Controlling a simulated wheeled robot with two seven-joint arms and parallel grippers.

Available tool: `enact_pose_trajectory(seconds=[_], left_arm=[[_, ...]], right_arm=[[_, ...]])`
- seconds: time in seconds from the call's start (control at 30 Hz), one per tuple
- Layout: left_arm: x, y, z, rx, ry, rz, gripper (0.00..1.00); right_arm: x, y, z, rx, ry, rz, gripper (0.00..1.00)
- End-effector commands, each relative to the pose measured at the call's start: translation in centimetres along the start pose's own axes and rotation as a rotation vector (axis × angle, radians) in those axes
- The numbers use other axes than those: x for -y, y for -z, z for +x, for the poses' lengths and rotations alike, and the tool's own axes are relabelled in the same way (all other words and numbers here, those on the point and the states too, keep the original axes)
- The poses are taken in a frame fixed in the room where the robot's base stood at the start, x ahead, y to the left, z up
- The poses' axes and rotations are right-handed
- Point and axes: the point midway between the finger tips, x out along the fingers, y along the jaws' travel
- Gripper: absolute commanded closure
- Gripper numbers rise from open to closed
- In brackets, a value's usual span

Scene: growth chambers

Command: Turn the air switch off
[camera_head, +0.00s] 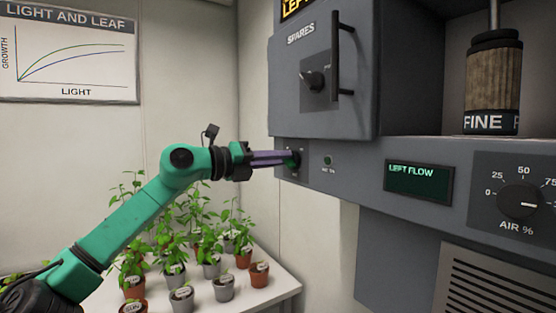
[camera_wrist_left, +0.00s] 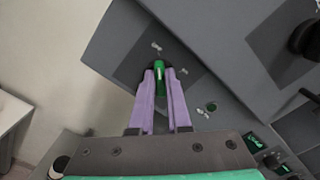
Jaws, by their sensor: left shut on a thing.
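The air switch (camera_wrist_left: 159,73) shows in the left wrist view as a green knob with a pale line, on a dark plate with small marks around it. My left gripper (camera_wrist_left: 162,75) has purple fingers shut on this knob, one on each side. In the head view my left gripper (camera_head: 290,160) reaches in from the left to the panel's left end, and its fingers largely hide the knob. A small green lamp (camera_head: 328,160) sits just right of it; its label is too small to read surely. My right gripper is not in view.
A grey SPARES cabinet (camera_head: 318,110) with a dark handle hangs just above the gripper. A LEFT FLOW display (camera_head: 419,182) and an AIR % dial (camera_head: 516,203) are farther right. Several potted plants (camera_head: 212,260) stand on a white table below my left arm.

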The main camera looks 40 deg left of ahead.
Motion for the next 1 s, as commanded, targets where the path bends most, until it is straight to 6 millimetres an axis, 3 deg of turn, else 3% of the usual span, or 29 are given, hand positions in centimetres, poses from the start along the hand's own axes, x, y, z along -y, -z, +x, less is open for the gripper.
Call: enact_pose_trajectory(seconds=[0.27, 0.3, 0.37, 0.4, 0.73, 0.87, 1.0], left_arm=[[0.1, -0.1, 0.0, 0.003, 0.002, -0.003, 1.00], [0.1, -0.1, 0.0, 0.003, 0.002, -0.003, 0.81], [0.1, -0.1, 0.0, 0.003, 0.002, -0.003, 0.58], [0.0, -0.1, 0.0, 0.002, 0.001, -0.003, 0.54], [-0.1, 0.1, -0.3, 0.002, 0.001, 0.000, 0.54], [-0.6, 0.5, -1.9, 0.005, 0.002, 0.003, 0.54], [-1.0, 0.8, -5.8, 0.010, 0.003, 0.002, 0.54]], right_arm=[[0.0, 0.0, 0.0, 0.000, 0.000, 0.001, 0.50], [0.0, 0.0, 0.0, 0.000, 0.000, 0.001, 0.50], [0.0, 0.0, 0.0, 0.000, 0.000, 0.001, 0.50], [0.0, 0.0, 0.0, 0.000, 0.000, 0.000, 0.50], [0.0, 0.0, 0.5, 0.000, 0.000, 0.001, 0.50], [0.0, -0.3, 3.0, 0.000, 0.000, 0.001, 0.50], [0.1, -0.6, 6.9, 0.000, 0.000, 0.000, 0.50]])
